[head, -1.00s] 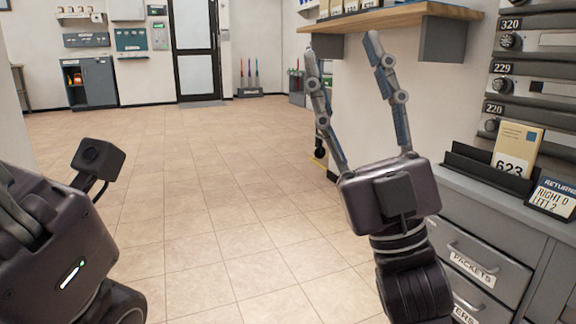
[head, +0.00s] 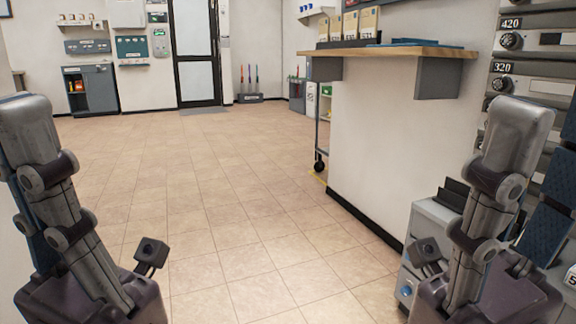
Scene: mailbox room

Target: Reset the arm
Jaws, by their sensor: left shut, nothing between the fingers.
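My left gripper (head: 22,120) stands upright at the left edge of the head view. Its grey finger overlaps the blue-padded one, and it is shut and empty. My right gripper (head: 548,118) stands upright at the right edge. Its grey finger is apart from a second finger whose blue pad shows, so it is open with nothing seen between the fingers. The second finger is partly cut off by the frame edge. Both grippers are raised in front of the camera, one on each side.
A wooden shelf (head: 392,50) with several cards juts from the white wall at right. Numbered mailboxes (head: 537,68) and a grey drawer cabinet (head: 432,218) stand behind my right gripper. The tiled floor (head: 215,190) between the grippers is open up to the door (head: 196,55).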

